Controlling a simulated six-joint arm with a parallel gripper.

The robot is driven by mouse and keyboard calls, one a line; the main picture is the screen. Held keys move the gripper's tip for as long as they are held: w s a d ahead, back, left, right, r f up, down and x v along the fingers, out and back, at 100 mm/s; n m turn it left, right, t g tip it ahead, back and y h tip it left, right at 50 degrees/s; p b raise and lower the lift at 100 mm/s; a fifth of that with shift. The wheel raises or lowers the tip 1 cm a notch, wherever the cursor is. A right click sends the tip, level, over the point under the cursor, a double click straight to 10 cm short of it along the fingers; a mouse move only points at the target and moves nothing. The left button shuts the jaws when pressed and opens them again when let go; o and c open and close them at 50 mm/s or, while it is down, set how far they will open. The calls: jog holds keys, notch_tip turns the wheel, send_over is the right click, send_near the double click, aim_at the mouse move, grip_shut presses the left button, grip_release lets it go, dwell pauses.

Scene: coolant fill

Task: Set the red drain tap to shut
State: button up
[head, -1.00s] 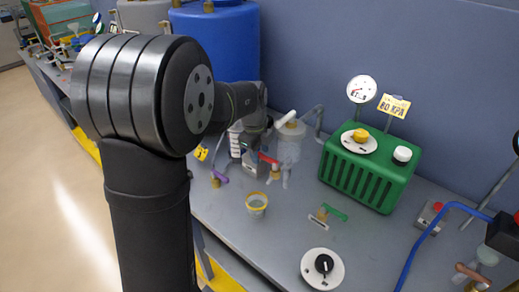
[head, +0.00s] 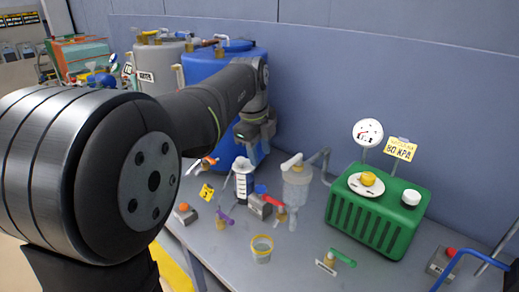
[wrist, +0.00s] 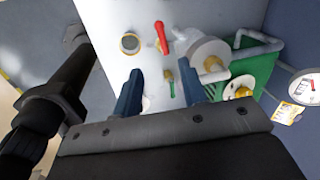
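The red drain tap (head: 273,202) has a red lever on a brass body at the base of a clear vessel (head: 295,190) on the bench. Its lever slopes down to the right in the head view. The red lever (wrist: 161,38) also shows in the wrist view, ahead of the fingers and not touching them. My gripper (head: 248,147) is above the bench, left of and behind the tap. In the wrist view my gripper (wrist: 160,92) has its two blue fingers apart with nothing held between them. The tap's markings are too small to read.
A yellow-rimmed cup (head: 262,248) stands in front of the tap. A purple-handled tap (head: 225,218) is to the left, a green-handled tap (head: 340,258) to the right. A green unit (head: 375,215) with a gauge stands further right; a blue tank (head: 205,65) is behind.

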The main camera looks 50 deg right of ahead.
aim_at(271, 198)
jog(key=shift+r, duration=0.25)
jog(key=w+f+n+g, duration=0.1)
jog(key=w+n+g, duration=0.15)
jog(key=n, duration=1.55)
jog(key=w+f+n+g, duration=0.1)
jog(key=w+n+g, duration=0.15)
jog(key=n, duration=1.45)
jog(key=shift+n+t, duration=0.3)
jog(key=x, duration=1.6)
jog(key=shift+d+f, duration=0.2)
jog(key=shift+f, duration=0.1)
